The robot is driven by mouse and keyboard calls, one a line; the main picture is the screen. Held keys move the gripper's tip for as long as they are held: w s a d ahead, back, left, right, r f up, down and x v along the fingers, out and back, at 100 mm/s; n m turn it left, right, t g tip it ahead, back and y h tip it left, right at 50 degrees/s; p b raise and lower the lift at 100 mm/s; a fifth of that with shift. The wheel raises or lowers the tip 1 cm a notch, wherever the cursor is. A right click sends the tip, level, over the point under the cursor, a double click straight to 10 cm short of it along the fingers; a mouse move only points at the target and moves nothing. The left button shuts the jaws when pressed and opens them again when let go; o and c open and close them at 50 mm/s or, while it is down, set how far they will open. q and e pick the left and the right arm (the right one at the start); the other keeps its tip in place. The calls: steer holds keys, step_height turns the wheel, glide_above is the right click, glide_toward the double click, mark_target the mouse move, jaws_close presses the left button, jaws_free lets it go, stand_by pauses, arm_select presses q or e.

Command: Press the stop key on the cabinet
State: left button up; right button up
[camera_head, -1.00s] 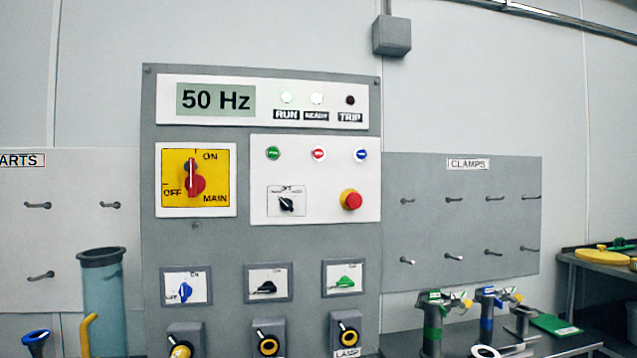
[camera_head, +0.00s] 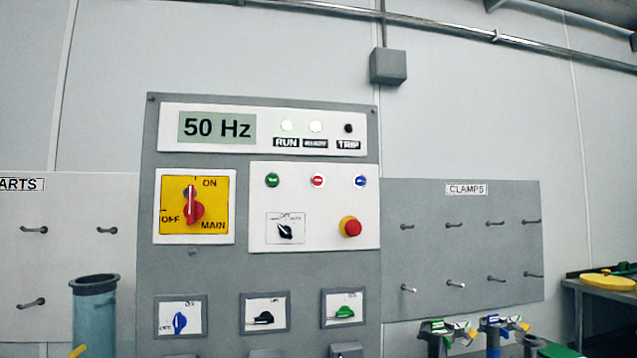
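The grey control cabinet (camera_head: 215,272) stands in the middle of the head view. On the white panel (camera_head: 335,207) sit a green key (camera_head: 272,180), a red key (camera_head: 317,181) and a blue key (camera_head: 360,181) in a row. I take the red one as the stop key; its lettering is too small to read. Neither of my grippers is in view.
A red emergency knob (camera_head: 351,228) on a yellow base and a black selector (camera_head: 286,231) sit below the keys. A yellow main switch (camera_head: 195,206) is at left. Pegboards flank the cabinet, with clamps (camera_head: 440,332) below right and a blue-grey cylinder (camera_head: 94,315) at left.

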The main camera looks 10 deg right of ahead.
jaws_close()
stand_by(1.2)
